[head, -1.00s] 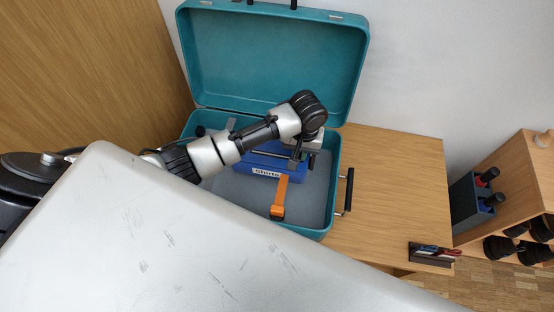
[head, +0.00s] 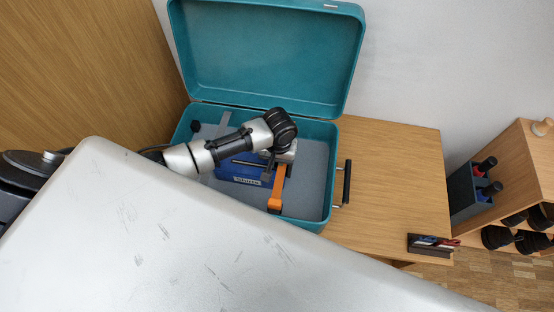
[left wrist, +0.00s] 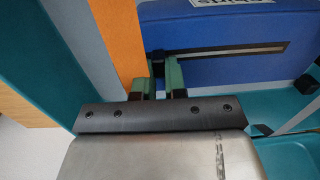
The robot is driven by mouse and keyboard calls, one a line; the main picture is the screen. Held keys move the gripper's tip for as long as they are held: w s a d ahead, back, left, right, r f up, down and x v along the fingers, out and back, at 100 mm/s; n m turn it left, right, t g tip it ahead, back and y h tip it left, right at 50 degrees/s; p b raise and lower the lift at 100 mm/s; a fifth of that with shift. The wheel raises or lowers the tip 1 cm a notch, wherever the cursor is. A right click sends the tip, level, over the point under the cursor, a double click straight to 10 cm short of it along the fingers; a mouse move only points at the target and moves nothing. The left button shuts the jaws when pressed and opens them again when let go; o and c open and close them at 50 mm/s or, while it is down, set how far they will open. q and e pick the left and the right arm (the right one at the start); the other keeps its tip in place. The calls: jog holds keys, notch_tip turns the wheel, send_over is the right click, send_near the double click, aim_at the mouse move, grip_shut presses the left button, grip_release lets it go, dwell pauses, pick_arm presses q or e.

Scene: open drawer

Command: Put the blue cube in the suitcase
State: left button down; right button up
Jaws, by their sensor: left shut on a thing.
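The blue cube is a blue packing box (head: 232,170) with a white label reading "Shirts". In the head view it is inside the open teal suitcase (head: 327,215), left of an orange strap (head: 276,195). My left gripper (head: 269,168) is at the box's right end. In the left wrist view the left gripper's green fingers (left wrist: 160,82) are closed on a small dark tab at the edge of the blue box (left wrist: 240,65). The orange strap (left wrist: 120,45) is right beside the fingers. My arm hides part of the box, and I cannot tell whether it rests on the suitcase floor.
The suitcase lid (head: 265,55) stands open at the back. A wooden wall or panel (head: 80,65) is on the left. A wooden surface (head: 390,190) carries a small dark tray (head: 430,245) at right. A shelf (head: 500,180) with dark items stands further right.

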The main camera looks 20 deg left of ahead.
pick_arm(q)
jog(key=c, duration=1.2)
grip_release()
jog(key=shift+f, duration=0.1)
jog(key=r+p, duration=0.2)
jog(key=r, duration=1)
jog(key=shift+w+r, duration=0.15)
jog(key=shift+w, duration=0.05)
jog(key=shift+d, duration=0.1)
